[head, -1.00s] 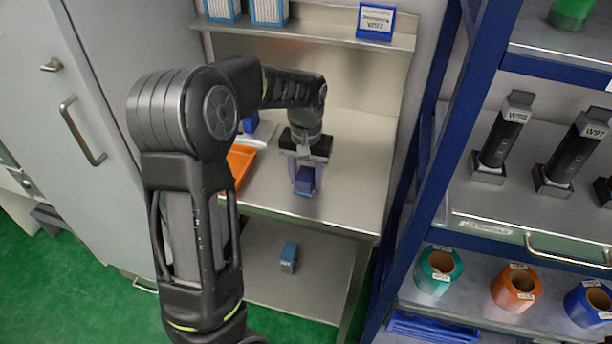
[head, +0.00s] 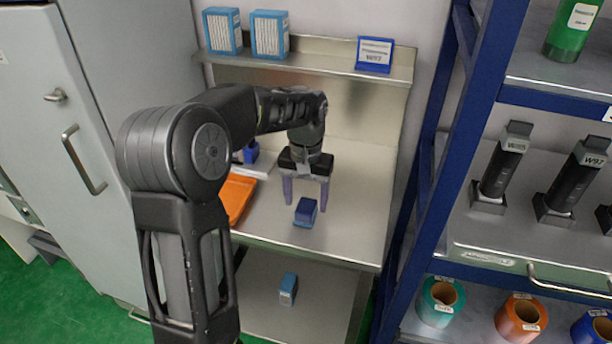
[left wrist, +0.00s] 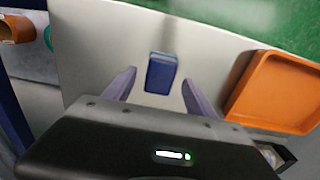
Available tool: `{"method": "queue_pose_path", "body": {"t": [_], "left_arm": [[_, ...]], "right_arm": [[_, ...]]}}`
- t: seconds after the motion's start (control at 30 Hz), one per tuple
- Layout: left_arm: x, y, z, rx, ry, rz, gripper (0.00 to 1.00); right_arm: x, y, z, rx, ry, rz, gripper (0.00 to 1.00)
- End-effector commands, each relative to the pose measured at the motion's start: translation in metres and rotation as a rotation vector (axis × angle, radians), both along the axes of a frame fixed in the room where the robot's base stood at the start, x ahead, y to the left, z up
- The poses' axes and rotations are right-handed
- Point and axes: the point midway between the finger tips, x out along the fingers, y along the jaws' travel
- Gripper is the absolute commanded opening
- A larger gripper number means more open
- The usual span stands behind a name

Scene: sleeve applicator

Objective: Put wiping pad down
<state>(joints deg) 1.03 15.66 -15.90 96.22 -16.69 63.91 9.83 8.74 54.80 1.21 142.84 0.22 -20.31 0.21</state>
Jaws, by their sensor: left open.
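The wiping pad (head: 305,212) is a small blue block lying on the steel bench top (head: 350,225). It also shows in the left wrist view (left wrist: 161,73), between and just beyond the two fingertips. My left gripper (head: 305,205) is open above and behind the pad, with its purple-grey fingers apart and clear of it. The fingers also show in the left wrist view (left wrist: 155,85). My right gripper is not in view.
An orange tray (head: 236,197) lies on the bench left of the pad. A second small blue block (head: 288,289) is on the lower shelf. Blue boxes (head: 269,34) and a blue sign (head: 374,54) stand on the upper shelf. A blue rack (head: 440,150) closes the right side.

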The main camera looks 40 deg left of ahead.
Motion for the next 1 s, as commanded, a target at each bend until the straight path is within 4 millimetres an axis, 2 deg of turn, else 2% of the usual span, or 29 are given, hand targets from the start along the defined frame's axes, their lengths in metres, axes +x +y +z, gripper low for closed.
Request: {"method": "queue_pose_path", "body": {"t": [0.2,0.4,0.57,1.0], "left_arm": [[0.001,0.0,0.047,0.001,-0.005,0.0,0.65],[0.001,0.0,0.078,0.001,-0.002,0.0,0.65],[0.0,0.0,0.087,0.001,0.0,0.0,0.65],[0.0,0.0,0.087,0.001,0.0,0.0,0.65]], "right_arm": [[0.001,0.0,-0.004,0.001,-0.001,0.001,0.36],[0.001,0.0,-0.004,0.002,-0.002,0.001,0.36],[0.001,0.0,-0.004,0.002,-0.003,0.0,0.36],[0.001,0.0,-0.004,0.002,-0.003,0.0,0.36]]}}
